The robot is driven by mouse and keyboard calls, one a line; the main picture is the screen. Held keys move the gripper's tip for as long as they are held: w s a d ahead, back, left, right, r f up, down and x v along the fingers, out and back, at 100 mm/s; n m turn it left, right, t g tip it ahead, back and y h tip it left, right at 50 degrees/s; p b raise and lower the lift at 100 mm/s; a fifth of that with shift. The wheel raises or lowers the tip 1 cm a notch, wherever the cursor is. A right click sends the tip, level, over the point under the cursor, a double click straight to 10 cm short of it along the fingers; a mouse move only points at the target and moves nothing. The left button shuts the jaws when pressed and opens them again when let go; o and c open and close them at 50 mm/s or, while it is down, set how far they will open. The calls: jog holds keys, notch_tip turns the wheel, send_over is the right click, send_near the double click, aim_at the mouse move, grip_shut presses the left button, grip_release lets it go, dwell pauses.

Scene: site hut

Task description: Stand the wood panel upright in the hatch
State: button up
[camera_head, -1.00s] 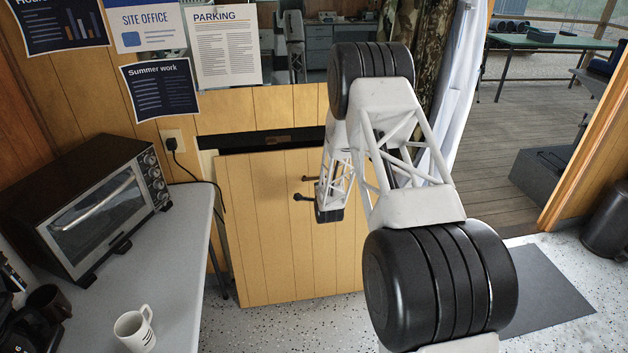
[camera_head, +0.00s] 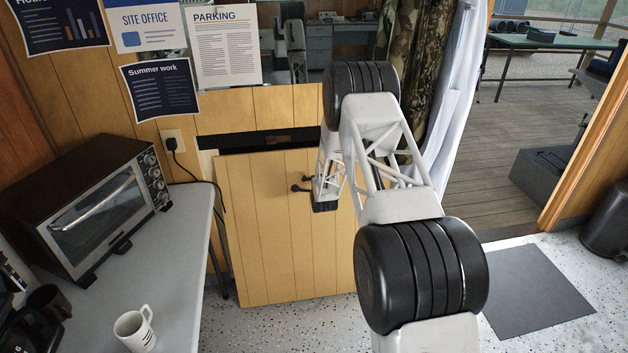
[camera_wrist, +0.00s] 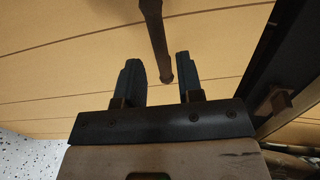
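The wood panel (camera_head: 270,230) is a large yellow-brown grooved board. It leans, tilted, against the wall below and in front of the hatch (camera_head: 270,142), whose dark opening shows as a strip above its top edge. My gripper (camera_head: 302,184) is close to the panel's face, right of its middle. In the wrist view the panel (camera_wrist: 60,70) fills most of the background. My gripper (camera_wrist: 158,75) is open there, with its two dark fingers apart. The end of a dark bar-like handle (camera_wrist: 153,25) appears between the fingertips, with gaps on both sides. Contact is not visible.
A grey table (camera_head: 185,270) at left holds a toaster oven (camera_head: 95,205) and a white mug (camera_head: 134,328). A power cord hangs near the panel's left edge. A white curtain (camera_head: 457,90) hangs right of the hatch. A dark mat (camera_head: 535,290) lies on the speckled floor at right.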

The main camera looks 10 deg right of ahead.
jog(key=shift+x, duration=2.25)
grip_shut()
jog(key=shift+w+r, duration=0.15)
jog(key=shift+r, duration=0.1)
